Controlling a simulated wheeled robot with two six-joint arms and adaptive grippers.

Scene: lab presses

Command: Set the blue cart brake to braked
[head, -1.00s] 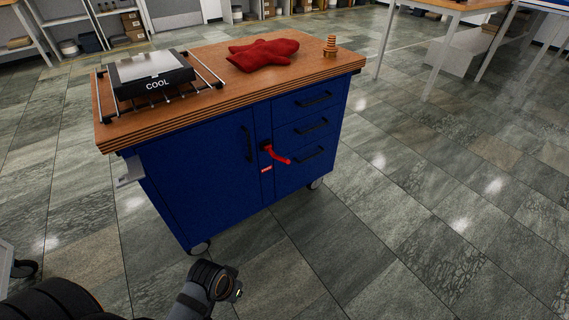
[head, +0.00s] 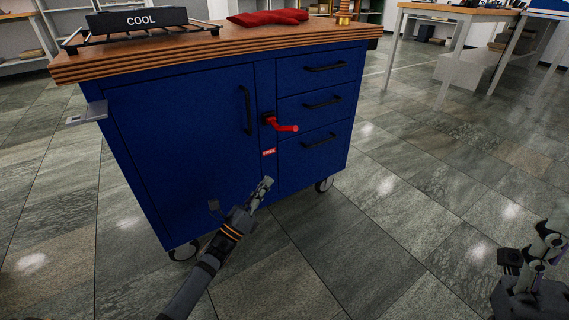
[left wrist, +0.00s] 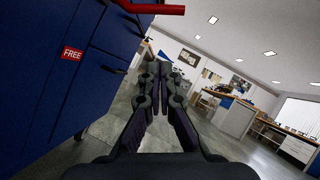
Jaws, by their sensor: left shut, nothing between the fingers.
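The blue cart (head: 190,150) stands in front of me with a door at left and three drawers at right. Its red brake lever (head: 284,126) sticks out to the right from a black pivot on the front. A small red label (head: 269,152) sits below it; in the left wrist view the label (left wrist: 72,54) reads FREE. The lever (left wrist: 150,8) crosses the top of that view. My left gripper (head: 266,183) is shut and empty, below the lever and label, apart from the lever.
On the wooden cart top (head: 200,48) are a rack with a block marked COOL (head: 138,19) and a red cloth (head: 268,17). A grey bracket (head: 87,114) juts from the cart's left side. Tables stand behind.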

